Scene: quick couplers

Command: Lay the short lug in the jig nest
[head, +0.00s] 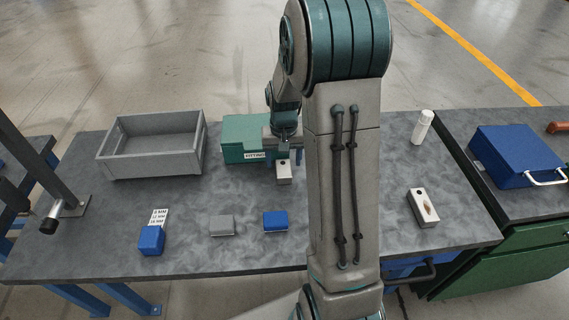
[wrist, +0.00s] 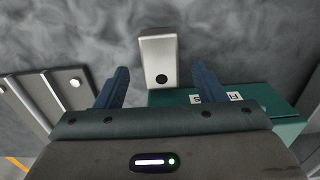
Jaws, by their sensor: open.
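A pale metal block with a dark round hole (wrist: 158,50), which looks like the short lug, lies on the table in front of the green box. It also shows in the head view (head: 284,174), just below my gripper (head: 283,152). In the wrist view my gripper (wrist: 160,72) is open, one blue finger on each side of the block's holed end, with gaps; I cannot tell the height between them. A grey plate-like fixture with a slot and pale round heads (wrist: 48,98), perhaps the jig, is at the left of the wrist view. My arm hides it in the head view.
The labelled green box (head: 240,138) stands close beside the gripper. A grey bin (head: 153,146) is at the back left. Blue blocks (head: 151,240) (head: 275,222) and a grey block (head: 222,225) are in front. A longer metal block (head: 423,207) and white bottle (head: 422,127) are right.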

